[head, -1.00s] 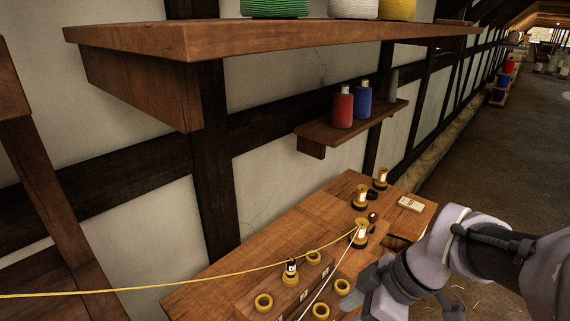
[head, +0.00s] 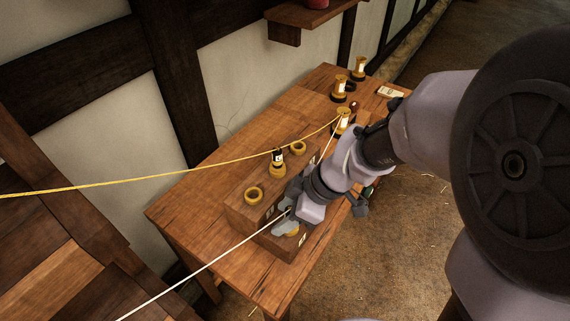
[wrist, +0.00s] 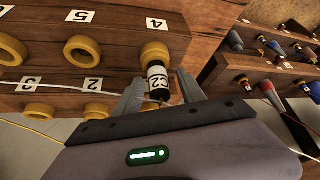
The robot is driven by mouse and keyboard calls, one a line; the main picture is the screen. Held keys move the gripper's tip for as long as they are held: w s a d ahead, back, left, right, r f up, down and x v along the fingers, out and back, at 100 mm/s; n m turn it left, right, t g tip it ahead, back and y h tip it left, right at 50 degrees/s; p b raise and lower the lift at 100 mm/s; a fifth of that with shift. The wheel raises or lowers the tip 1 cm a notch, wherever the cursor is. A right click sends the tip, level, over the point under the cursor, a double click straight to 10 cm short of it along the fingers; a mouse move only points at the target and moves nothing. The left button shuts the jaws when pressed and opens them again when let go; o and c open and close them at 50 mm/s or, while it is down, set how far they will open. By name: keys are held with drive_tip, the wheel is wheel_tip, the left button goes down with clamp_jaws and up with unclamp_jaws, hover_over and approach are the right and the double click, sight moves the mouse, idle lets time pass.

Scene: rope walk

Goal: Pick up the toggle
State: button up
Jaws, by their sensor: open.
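The toggle (wrist: 158,82) is a small black cylinder with a white label reading S2. In the wrist view it stands at the yellow ring by number 4 on a brown wooden block (wrist: 118,32). My gripper (wrist: 160,92) is open, with one finger on each side of the toggle. I cannot tell whether either finger touches it. A pale cord runs past the toggle's lower end. In the head view my gripper (head: 287,212) is over the near side of the block (head: 240,212) and hides part of it.
The bench (head: 190,205) also carries several black-and-yellow fittings (head: 343,120) at its far end. Empty yellow rings (wrist: 83,50) sit beside the toggle.

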drive_tip(key=shift+a+f, duration=0.15)
drive_tip(key=shift+f, duration=0.05)
drive_tip(key=shift+r, duration=0.1)
drive_tip(key=shift+c, duration=0.2)
clamp_jaws()
